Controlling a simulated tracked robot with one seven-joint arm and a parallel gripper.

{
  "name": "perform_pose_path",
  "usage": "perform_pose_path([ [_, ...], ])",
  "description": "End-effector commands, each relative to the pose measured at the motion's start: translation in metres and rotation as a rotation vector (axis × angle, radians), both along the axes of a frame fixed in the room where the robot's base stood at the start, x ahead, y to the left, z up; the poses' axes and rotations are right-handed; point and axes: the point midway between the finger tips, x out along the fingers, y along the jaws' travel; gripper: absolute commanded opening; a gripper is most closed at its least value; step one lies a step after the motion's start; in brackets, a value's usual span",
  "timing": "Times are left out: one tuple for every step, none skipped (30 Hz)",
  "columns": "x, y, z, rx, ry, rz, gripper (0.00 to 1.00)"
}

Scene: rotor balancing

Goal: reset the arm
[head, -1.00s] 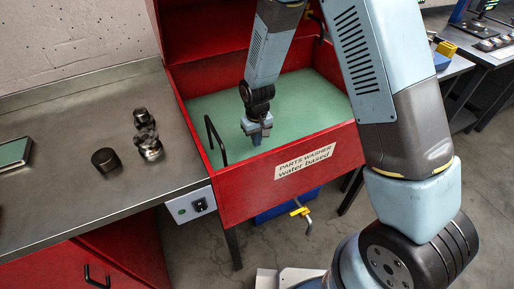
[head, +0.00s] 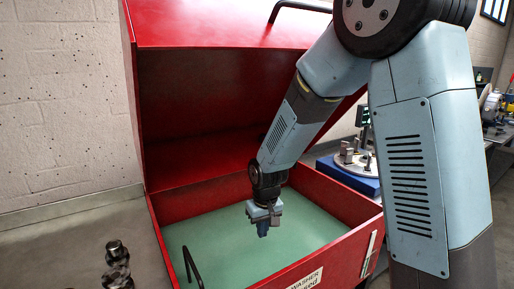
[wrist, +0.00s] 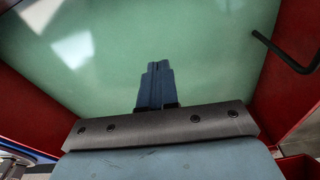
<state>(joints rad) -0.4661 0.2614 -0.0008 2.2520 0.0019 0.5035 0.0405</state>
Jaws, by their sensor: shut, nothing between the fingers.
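My gripper (head: 263,228) hangs over the open red parts washer (head: 345,262), pointing down above the green liquid (head: 205,245). In the wrist view my gripper (wrist: 157,68) has its two dark blue fingers together with nothing between them. The green surface (wrist: 220,50) fills most of the wrist view behind the fingers. My arm comes in from the upper right of the head view.
The washer's red lid (head: 210,95) stands open behind my arm. A black bent handle (head: 190,266) rises at the washer's left. A dark metal part (head: 117,265) stands on the left bench. A blue-based instrument (head: 350,175) is behind the washer.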

Motion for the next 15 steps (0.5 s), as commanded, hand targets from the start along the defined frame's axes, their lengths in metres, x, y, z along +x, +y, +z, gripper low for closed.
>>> perform_pose_path([
  [-0.001, -0.011, 0.017, 0.008, -0.017, -0.018, 0.0],
  [-0.002, -0.017, 0.026, 0.011, -0.024, -0.027, 0.0],
  [-0.004, -0.025, 0.037, 0.015, -0.034, -0.04, 0.0],
  [-0.005, -0.03, 0.045, 0.018, -0.041, -0.048, 0.0],
  [-0.007, -0.036, 0.053, 0.022, -0.048, -0.057, 0.0],
  [-0.01, -0.044, 0.063, 0.026, -0.058, -0.069, 0.0],
  [-0.012, -0.05, 0.07, 0.028, -0.065, -0.077, 0.0],
  [-0.015, -0.056, 0.078, 0.03, -0.072, -0.087, 0.0],
  [-0.018, -0.064, 0.088, 0.035, -0.084, -0.099, 0.0],
  [-0.021, -0.069, 0.095, 0.036, -0.09, -0.107, 0.0],
  [-0.024, -0.075, 0.102, 0.038, -0.096, -0.117, 0.0],
  [-0.029, -0.083, 0.111, 0.043, -0.107, -0.128, 0.0],
  [-0.032, -0.088, 0.118, 0.045, -0.116, -0.138, 0.0],
  [-0.036, -0.094, 0.124, 0.046, -0.122, -0.148, 0.0],
  [-0.041, -0.101, 0.132, 0.049, -0.132, -0.159, 0.0],
])
